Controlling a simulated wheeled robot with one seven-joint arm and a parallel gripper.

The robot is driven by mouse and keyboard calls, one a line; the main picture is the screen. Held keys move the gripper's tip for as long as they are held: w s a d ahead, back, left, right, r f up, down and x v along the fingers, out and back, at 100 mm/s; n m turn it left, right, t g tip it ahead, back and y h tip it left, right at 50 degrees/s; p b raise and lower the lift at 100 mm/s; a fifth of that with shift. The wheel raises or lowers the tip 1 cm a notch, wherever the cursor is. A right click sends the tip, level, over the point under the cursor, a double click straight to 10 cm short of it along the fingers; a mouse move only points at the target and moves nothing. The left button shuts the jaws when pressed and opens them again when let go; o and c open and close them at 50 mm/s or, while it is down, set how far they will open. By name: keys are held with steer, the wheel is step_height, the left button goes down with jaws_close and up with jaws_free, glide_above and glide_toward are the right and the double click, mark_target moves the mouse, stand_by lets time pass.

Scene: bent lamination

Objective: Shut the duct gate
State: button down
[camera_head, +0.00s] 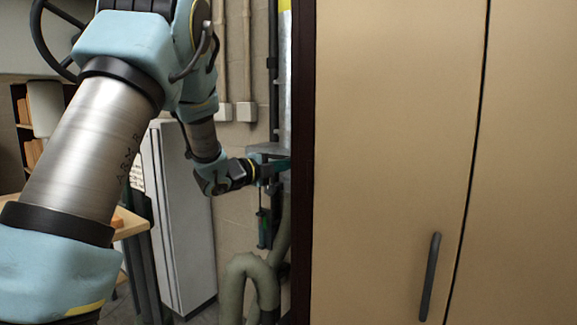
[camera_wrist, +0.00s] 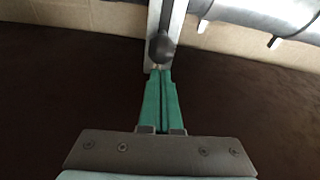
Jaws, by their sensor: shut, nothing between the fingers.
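In the wrist view, a pale metal strip with a dark rod and a rounded dark knob (camera_wrist: 162,47) at its end, which looks like the duct gate's handle, comes down from the top edge. My gripper (camera_wrist: 160,72) has its two green fingers together with nothing between them. The fingertips are at the knob's lower end; I cannot tell whether they touch it. In the head view, my gripper (camera_head: 284,164) reaches toward the dark side edge of the cabinet, and its fingertips are partly hidden there. I cannot make out the gate in the head view.
A large tan cabinet (camera_head: 390,150) with a dark handle fills the right of the head view. Its dark side panel (camera_wrist: 70,90) seems to lie behind my fingers in the wrist view. A thick hose (camera_head: 238,285) bends below my gripper. A grey locker (camera_head: 185,220) stands left.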

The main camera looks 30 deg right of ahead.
steer(key=w+a+b, duration=0.3)
steer(key=w+a, duration=0.2)
steer(key=w, duration=0.4)
steer(key=shift+w+a, duration=0.2)
steer(key=shift+w, duration=0.15)
